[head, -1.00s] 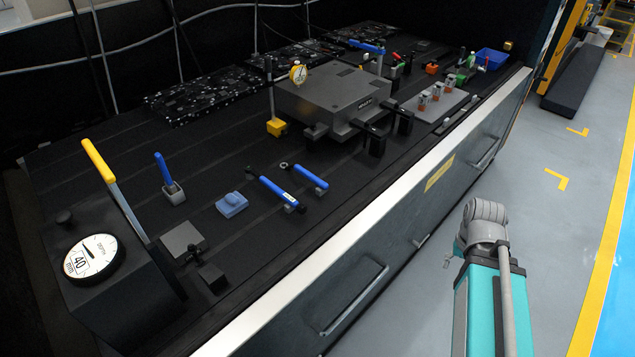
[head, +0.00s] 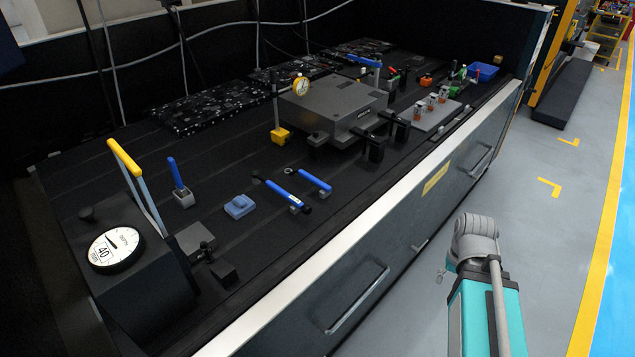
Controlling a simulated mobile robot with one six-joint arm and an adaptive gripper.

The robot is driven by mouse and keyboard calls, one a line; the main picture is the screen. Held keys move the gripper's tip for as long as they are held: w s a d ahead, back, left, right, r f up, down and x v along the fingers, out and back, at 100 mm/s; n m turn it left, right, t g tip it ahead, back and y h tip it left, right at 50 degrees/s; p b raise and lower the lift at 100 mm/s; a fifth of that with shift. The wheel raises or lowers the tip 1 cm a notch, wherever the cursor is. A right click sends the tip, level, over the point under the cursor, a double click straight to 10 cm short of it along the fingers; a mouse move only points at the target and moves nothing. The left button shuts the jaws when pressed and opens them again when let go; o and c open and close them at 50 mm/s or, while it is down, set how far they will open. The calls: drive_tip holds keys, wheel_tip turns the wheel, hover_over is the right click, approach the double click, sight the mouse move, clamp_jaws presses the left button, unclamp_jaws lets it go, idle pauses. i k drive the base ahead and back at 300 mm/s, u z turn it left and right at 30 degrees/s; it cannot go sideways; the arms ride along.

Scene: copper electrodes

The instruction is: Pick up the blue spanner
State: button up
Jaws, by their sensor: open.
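A blue-handled tool with a small ring at its far left end, which looks like the blue spanner (head: 314,181), lies on the dark bench top near the front edge. Close beside it, on the left, lies a second, longer blue-handled tool (head: 283,192) with black ends and a light label. Both appear to rest on small grey supports. My arm shows at the lower right, over the floor in front of the bench and well apart from both tools. My gripper cannot be made out in this view.
A dark grey block (head: 333,105) with clamps stands behind the tools. A dial gauge unit (head: 116,249) with a yellow-topped lever stands at the near left. The bench's pale front edge (head: 377,208) lies between arm and tools.

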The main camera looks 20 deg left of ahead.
sight(318, 183)
drive_tip(key=u, duration=0.1)
drive_tip(key=i, duration=0.95)
drive_tip(key=z, duration=0.05)
